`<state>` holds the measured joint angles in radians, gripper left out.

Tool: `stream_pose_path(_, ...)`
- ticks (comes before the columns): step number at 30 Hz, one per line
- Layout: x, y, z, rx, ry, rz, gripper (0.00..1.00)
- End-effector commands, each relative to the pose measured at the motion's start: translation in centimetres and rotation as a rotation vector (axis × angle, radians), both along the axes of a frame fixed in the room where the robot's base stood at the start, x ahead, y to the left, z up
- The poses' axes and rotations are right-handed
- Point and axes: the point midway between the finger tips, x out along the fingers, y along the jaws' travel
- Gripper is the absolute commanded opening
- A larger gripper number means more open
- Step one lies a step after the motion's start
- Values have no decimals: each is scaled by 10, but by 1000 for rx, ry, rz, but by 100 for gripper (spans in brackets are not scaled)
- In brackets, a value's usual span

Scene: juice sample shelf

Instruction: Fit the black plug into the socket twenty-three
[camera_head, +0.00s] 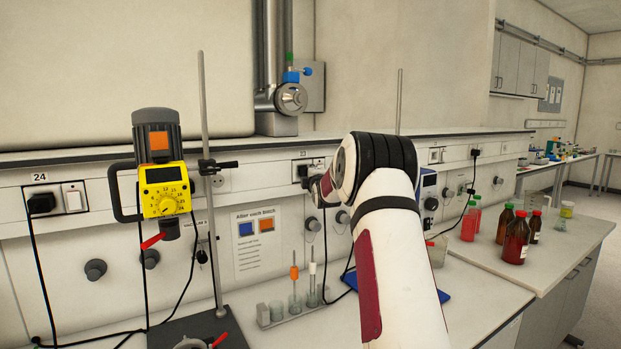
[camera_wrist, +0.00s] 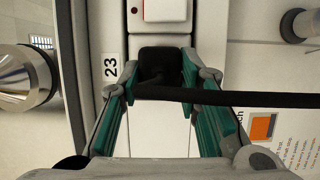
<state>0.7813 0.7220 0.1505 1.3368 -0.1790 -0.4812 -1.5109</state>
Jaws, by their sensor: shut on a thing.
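The black plug (camera_wrist: 158,60) is between the fingertips of my gripper (camera_wrist: 167,75), which is shut on it. Its black cable runs off to the right across the wrist view. The plug is in front of the wall strip beside the label 23 (camera_wrist: 111,66), in line with a white switch (camera_wrist: 165,10). It covers the socket there, and I cannot tell how deep it sits. In the head view the plug (camera_head: 303,171) shows small under the label 23, left of my arm. My gripper is mostly hidden behind my arm there.
Socket 24 (camera_head: 41,203) at left holds another black plug. A yellow stirrer (camera_head: 164,189) hangs on a stand rod (camera_head: 208,150) left of my arm. Pipettes (camera_head: 294,285) stand on the bench below. Red and brown bottles (camera_head: 515,238) stand at right.

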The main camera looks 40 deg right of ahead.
Motion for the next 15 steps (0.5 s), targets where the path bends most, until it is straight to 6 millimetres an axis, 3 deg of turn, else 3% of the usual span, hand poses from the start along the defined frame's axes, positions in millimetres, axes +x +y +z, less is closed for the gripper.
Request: stream_pose_path(15,8,-2,0,-1,0,0,0)
